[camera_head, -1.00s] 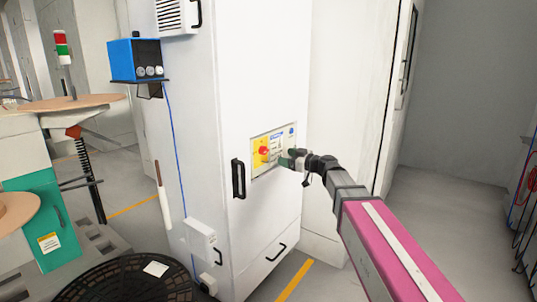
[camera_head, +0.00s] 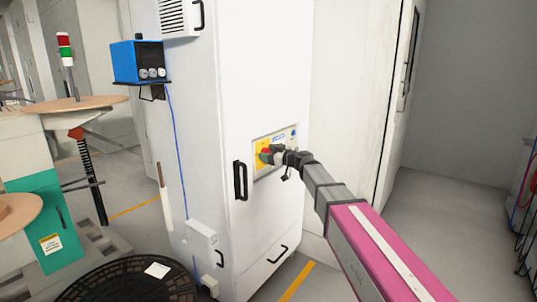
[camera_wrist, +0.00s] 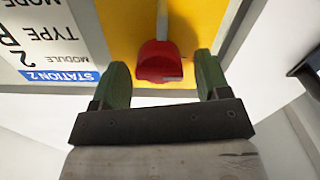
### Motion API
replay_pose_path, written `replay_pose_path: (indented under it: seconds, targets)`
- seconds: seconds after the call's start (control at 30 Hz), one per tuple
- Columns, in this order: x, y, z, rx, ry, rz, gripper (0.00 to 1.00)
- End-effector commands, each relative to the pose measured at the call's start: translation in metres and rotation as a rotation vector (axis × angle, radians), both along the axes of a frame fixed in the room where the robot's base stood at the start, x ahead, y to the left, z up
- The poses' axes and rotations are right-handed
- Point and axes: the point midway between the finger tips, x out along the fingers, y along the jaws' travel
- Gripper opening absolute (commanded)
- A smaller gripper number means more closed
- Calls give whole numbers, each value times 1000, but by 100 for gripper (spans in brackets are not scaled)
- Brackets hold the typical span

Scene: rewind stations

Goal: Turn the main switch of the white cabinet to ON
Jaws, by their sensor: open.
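The white cabinet (camera_head: 262,80) stands in the middle of the head view. Its main switch is a red knob on a yellow plate (camera_head: 260,144), largely hidden there behind my gripper (camera_head: 268,155). In the wrist view the red knob (camera_wrist: 160,62) shows on the yellow plate (camera_wrist: 205,25). My gripper (camera_wrist: 161,82) is open, with one green fingertip on each side of the knob's near end. A gap shows between each finger and the knob. I cannot read the switch's position.
A black handle (camera_head: 240,180) sticks out left of the panel. A blue box (camera_head: 138,62) is on a bracket on the cabinet's left side. A black round mesh (camera_head: 120,285) lies at lower left. Floor at the right (camera_head: 440,220) is clear.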

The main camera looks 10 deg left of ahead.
Motion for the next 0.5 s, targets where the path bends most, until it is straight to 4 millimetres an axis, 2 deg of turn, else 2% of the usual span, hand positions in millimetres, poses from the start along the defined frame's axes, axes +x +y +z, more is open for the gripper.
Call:
replay_pose_path:
  seconds: [0.2,0.33,0.37,0.5]
  targets:
    - [0,0,0,0,0,0,69]
    - [0,0,0,0,0,0,27]
    - [0,0,0,0,0,0,22]
    - [0,0,0,0,1,0,22]
